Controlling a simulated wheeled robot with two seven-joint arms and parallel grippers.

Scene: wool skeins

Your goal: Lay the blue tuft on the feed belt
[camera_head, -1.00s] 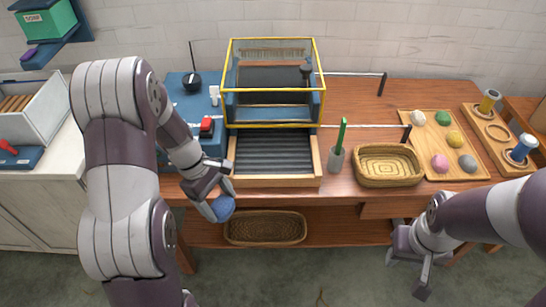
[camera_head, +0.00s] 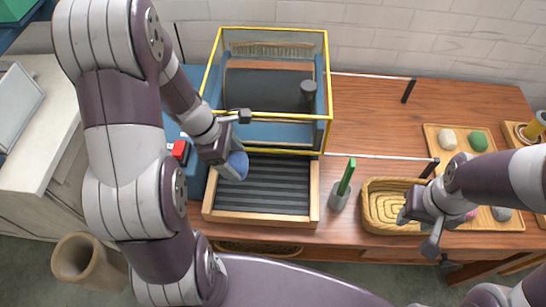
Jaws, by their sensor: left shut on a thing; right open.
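The blue tuft (camera_head: 236,166) is held in my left gripper (camera_head: 232,148), which is shut on it. Both are over the upper left part of the feed belt (camera_head: 272,188), a dark ribbed surface inside a wooden frame. I cannot tell whether the tuft touches the belt. The belt runs up to the machine with the yellow frame (camera_head: 328,90). My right gripper (camera_head: 436,238) is open and empty at the table's front edge, by the wicker basket.
The wicker basket (camera_head: 380,208) and a grey cup (camera_head: 338,200) with a green-handled tool stand right of the belt. A wooden tray (camera_head: 500,215) with tufts is further right, partly behind my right arm. A red button (camera_head: 180,150) sits left of the belt.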

